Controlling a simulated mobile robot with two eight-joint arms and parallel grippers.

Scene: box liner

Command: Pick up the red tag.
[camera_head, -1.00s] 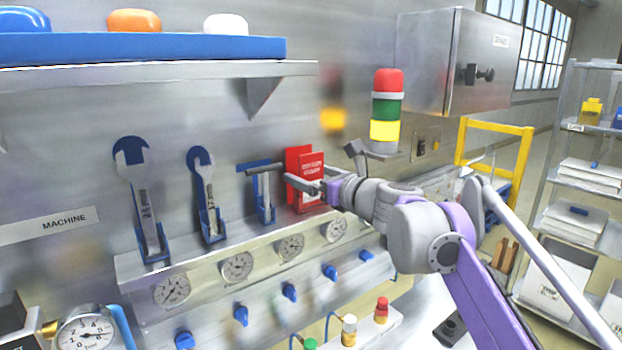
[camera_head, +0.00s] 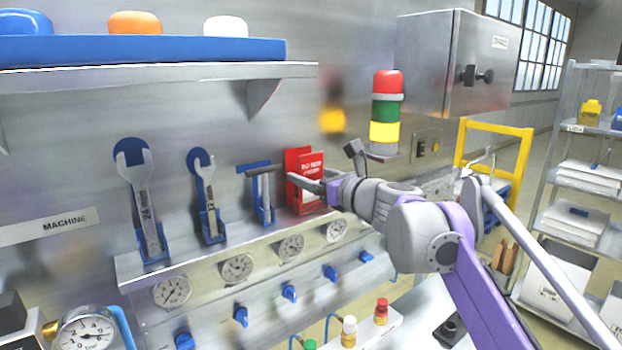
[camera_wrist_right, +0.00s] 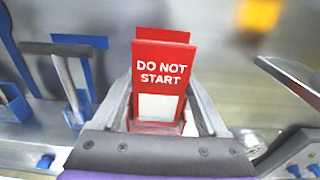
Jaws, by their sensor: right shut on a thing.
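The red tag (camera_head: 311,170) stands upright at the right end of the tool ledge, in front of a red backing plate (camera_head: 293,156). In the right wrist view the tag (camera_wrist_right: 161,70) reads "DO NOT START" and has a white panel low down. My right gripper (camera_head: 308,186) is shut on the tag, with one finger at each side of its lower part (camera_wrist_right: 158,105). The tag's bottom edge is partly hidden by the gripper. My left gripper is in neither view.
Gauges (camera_head: 291,247) and blue knobs (camera_head: 290,292) sit below the ledge. A signal light (camera_head: 386,110) stands at upper right.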

